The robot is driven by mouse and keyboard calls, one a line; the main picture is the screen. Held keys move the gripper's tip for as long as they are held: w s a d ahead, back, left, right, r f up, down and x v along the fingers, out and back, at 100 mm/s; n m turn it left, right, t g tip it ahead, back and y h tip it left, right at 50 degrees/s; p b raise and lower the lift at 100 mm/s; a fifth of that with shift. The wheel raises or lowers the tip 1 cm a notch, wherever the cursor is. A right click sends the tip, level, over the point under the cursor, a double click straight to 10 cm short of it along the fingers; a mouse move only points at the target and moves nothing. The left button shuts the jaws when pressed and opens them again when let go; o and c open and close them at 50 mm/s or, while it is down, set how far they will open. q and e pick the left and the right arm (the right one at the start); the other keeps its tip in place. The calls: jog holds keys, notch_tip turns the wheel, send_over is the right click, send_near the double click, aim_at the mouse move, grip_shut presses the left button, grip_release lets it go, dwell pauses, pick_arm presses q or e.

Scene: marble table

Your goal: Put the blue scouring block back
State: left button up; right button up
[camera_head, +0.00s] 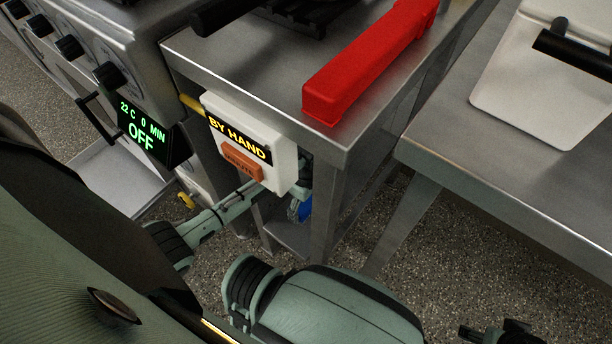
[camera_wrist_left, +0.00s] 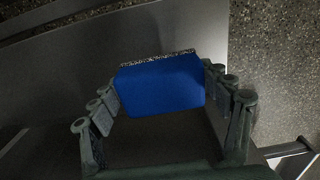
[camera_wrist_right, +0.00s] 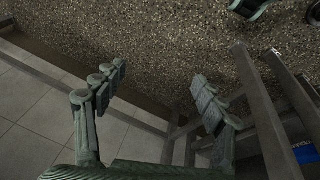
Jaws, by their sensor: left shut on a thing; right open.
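The blue scouring block (camera_wrist_left: 160,88) is between the two fingers of my left gripper (camera_wrist_left: 160,78), with a speckled grey layer along its far edge. In the head view only a small blue part of the block (camera_head: 306,208) shows, below the worktop and beside the white BY HAND box, which hides most of my left gripper (camera_head: 298,200). A blue patch, likely the same block, shows at the right edge of the right wrist view (camera_wrist_right: 306,153). My right gripper (camera_wrist_right: 160,80) is open and empty above the floor.
The steel table (camera_head: 350,130) carries a red block-like bar (camera_head: 360,65). The white BY HAND box (camera_head: 255,145) hangs at its front, close to my left forearm. A low shelf (camera_head: 287,236) lies between the table legs. Another steel table (camera_head: 510,190) stands right.

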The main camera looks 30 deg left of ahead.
aim_at(306, 212)
pick_arm(q)
notch_tip(306, 212, down, 4)
jog(key=shift+r, duration=0.25)
jog(key=shift+f, duration=0.2)
pick_arm(e)
jog(key=shift+r, duration=0.2)
pick_arm(q)
jog(key=shift+f, duration=0.15)
jog(key=o, duration=1)
pick_arm(e)
jog(key=shift+r, duration=0.15)
pick_arm(q)
jog(key=shift+f, duration=0.1)
